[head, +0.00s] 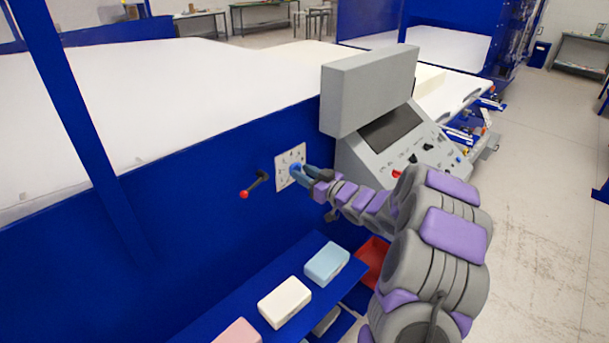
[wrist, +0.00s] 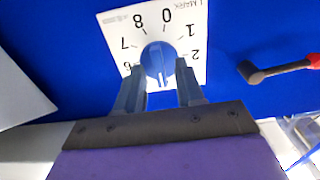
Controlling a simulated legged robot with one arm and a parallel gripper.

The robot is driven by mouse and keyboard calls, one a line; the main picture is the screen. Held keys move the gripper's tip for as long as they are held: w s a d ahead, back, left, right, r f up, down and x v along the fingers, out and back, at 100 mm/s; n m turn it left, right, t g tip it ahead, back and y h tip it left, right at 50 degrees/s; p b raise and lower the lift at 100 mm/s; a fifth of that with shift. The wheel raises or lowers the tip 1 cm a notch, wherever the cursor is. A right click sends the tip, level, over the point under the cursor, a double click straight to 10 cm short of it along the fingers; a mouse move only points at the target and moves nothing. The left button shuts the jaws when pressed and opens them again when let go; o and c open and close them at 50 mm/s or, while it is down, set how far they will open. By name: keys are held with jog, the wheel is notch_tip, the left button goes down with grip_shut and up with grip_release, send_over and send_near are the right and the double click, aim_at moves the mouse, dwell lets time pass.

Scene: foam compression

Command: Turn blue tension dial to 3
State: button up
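The blue tension dial (wrist: 158,60) sits on a white numbered plate (wrist: 112,24) on the blue machine wall. In the head view the dial (head: 296,169) is partly covered by my fingers. My gripper (wrist: 160,78) has its fingers apart, one on each side of the dial's lower part in the wrist view; I cannot tell whether they touch it. The plate appears upside down there, with 0, 1, 2, 6, 7 and 8 showing; the numbers behind my fingers are hidden. A pale mark shows on the dial's lower face. My gripper (head: 304,176) reaches in from the right.
A black lever with a red knob (head: 245,194) is left of the plate; it also shows at right in the wrist view (wrist: 312,61). Foam blocks (head: 285,302) lie on a blue shelf below.

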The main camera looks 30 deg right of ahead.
jog(key=shift+w+d+f, duration=0.1)
jog(key=shift+d, duration=0.4)
jog(key=shift+c, duration=0.3)
jog(key=shift+d, duration=0.2)
jog(key=shift+c, duration=0.7)
jog(key=shift+a, duration=0.9)
grip_shut()
jog(key=shift+d, duration=0.25)
jog(key=n+b, duration=0.4)
jog(key=n, duration=0.1)
jog(key=n+b, duration=0.2)
jog(key=shift+s+a+f+b, duration=0.2)
jog(key=shift+f+b, duration=0.1)
jog(key=shift+b, duration=0.1)
jog(key=shift+n, duration=0.5)
